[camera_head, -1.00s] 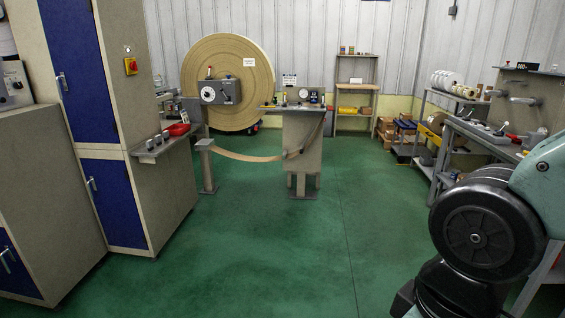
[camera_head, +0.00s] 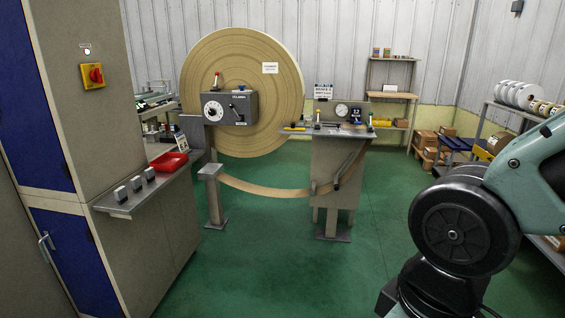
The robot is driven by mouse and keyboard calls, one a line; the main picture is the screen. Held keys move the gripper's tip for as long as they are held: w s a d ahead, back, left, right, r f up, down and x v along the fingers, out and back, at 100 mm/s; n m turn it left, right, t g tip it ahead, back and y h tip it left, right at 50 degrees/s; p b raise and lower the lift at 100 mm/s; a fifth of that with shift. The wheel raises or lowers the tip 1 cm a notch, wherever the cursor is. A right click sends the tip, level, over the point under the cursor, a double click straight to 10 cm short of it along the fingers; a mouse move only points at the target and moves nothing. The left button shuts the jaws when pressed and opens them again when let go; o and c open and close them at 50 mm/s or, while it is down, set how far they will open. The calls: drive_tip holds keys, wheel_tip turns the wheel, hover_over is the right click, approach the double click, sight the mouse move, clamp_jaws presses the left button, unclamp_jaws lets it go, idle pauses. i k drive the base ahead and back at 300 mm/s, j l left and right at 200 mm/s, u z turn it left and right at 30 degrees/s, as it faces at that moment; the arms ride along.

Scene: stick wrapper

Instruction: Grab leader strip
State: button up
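A tan strip (camera_head: 262,190) hangs in a shallow sag between a short grey post (camera_head: 213,195) and a grey stand (camera_head: 333,190) in the middle of the room. It climbs along the stand's right side past a dark guide. Behind it stands a large tan roll (camera_head: 240,60) with a white label. I cannot tell which part is the leader strip's free end. My gripper is not in view; only part of my arm shows at the right, well apart from the strip.
A beige cabinet with blue doors stands at the left, its shelf (camera_head: 128,204) jutting out with small grey blocks and a red tray (camera_head: 168,161). A grey control box (camera_head: 230,107) sits before the roll. Shelving and cartons stand at the right. Green floor (camera_head: 270,270) ahead is clear.

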sight(292, 127)
drive_tip(key=i+u, duration=0.1)
drive_tip(key=i, duration=1.05)
drive_tip(key=i+j+z, duration=0.1)
drive_tip(key=z, duration=0.7)
drive_tip(key=i+j+z, duration=0.15)
drive_tip(key=j, duration=0.2)
drive_tip(key=i+j+z, duration=0.35)
drive_tip(key=j, duration=0.4)
drive_tip(key=i+j+z, duration=0.2)
drive_tip(key=j, duration=0.2)
drive_tip(key=i+j, duration=0.15)
drive_tip(key=j, duration=0.2)
drive_tip(key=i+j, duration=0.1)
drive_tip(key=j, duration=0.2)
drive_tip(key=i+j, duration=0.15)
drive_tip(key=j, duration=0.2)
